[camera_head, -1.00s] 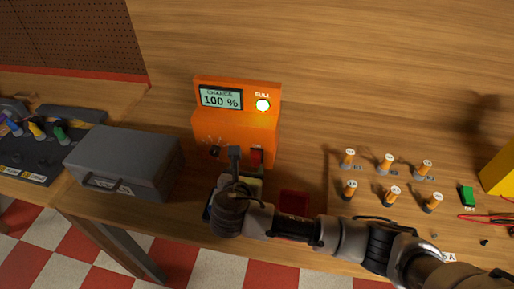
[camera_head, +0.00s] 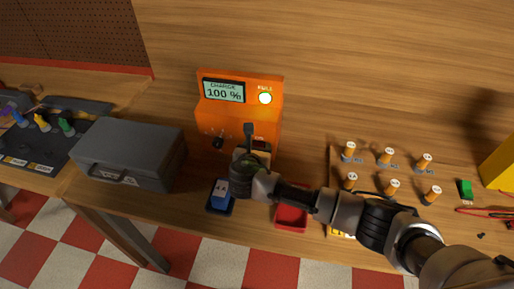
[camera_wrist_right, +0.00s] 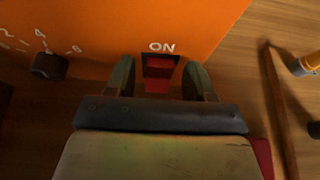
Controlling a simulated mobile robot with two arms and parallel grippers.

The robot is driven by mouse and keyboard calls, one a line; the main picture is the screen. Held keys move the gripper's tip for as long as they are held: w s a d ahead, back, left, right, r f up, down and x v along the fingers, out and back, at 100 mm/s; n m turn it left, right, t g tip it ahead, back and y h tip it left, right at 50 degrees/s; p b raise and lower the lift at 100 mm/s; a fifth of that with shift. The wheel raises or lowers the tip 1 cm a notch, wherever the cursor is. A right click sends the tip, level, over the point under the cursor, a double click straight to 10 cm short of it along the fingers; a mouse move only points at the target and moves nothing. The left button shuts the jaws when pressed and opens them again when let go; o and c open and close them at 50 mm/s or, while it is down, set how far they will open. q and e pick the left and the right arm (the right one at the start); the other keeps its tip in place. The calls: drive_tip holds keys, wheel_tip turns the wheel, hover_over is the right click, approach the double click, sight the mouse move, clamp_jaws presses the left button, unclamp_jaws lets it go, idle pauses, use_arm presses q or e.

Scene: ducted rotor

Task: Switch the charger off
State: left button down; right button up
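The orange charger (camera_head: 240,105) stands on the bench. Its display (camera_head: 223,91) reads CHARGE 100 % and the lamp (camera_head: 265,98) marked FULL is lit. In the right wrist view a red switch (camera_wrist_right: 159,70) sits under the label ON on the charger's front. My right gripper (camera_wrist_right: 160,80) is at the charger's front, its two fingers apart on either side of the switch; I cannot tell whether they touch it. In the head view my right gripper (camera_head: 249,140) partly hides the switch area. My left gripper is not in view.
A black knob (camera_wrist_right: 48,66) is left of the switch. A blue battery (camera_head: 221,194) sits in a dark tray near the front edge, beside a red tray (camera_head: 291,218). A grey case (camera_head: 130,152) stands left.

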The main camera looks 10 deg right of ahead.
drive_tip(key=c, duration=0.8)
drive_tip(key=shift+s+f+t+b, duration=0.2)
drive_tip(key=shift+f+t+b, duration=0.15)
drive_tip(key=shift+t+b, duration=0.4)
drive_tip(key=shift+a+t+h, duration=0.1)
drive_tip(key=shift+t+h, duration=0.2)
drive_tip(key=shift+t, duration=0.05)
drive_tip(key=shift+s+t+b, duration=0.1)
drive_tip(key=shift+t+b, duration=0.2)
drive_tip(key=shift+r, duration=0.1)
drive_tip(key=o, duration=0.9)
drive_tip(key=shift+o, duration=0.2)
